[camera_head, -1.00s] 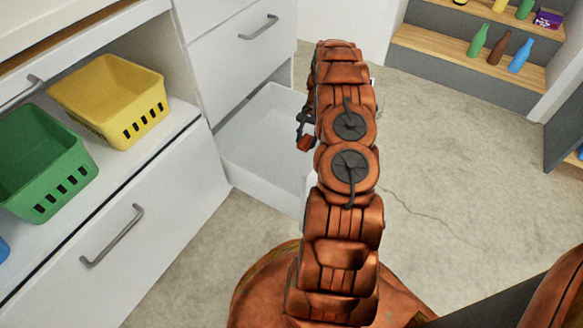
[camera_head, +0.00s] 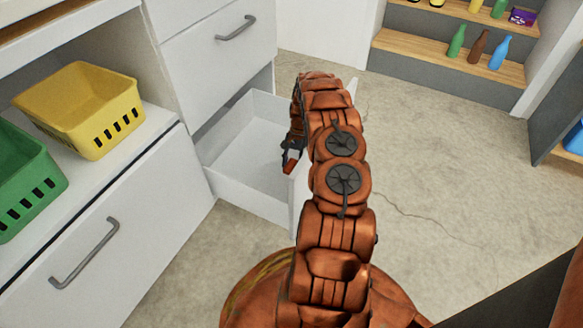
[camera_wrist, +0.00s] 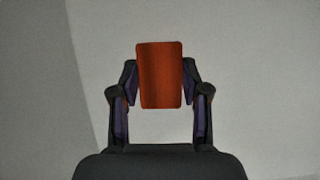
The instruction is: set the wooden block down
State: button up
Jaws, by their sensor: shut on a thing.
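The wooden block (camera_wrist: 160,75) is reddish-orange and sits between the two fingers of my gripper (camera_wrist: 160,82) in the wrist view, with both fingertips against its sides. Behind it in that view is a plain pale surface. In the head view, the block (camera_head: 291,161) shows as a small reddish piece at my gripper (camera_head: 289,150), over or inside the open white drawer (camera_head: 245,199). My arm hides part of the drawer's right side. I cannot tell how far the block is above the drawer floor.
A yellow basket (camera_head: 90,110) and a green basket (camera_head: 25,180) stand on the white cabinet at left. A closed drawer with a grey handle (camera_head: 236,28) is above the open one. Shelves with bottles (camera_head: 457,42) stand at back right. The concrete floor (camera_head: 450,180) at right is clear.

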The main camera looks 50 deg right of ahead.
jog(key=shift+f, duration=0.4)
jog(key=shift+f, duration=0.1)
jog(key=o, duration=1.2)
jog(key=shift+f, duration=0.1)
jog(key=shift+o, duration=0.2)
jog(key=p+v, duration=0.4)
jog(key=v, duration=0.8)
jog(key=shift+w, duration=0.1)
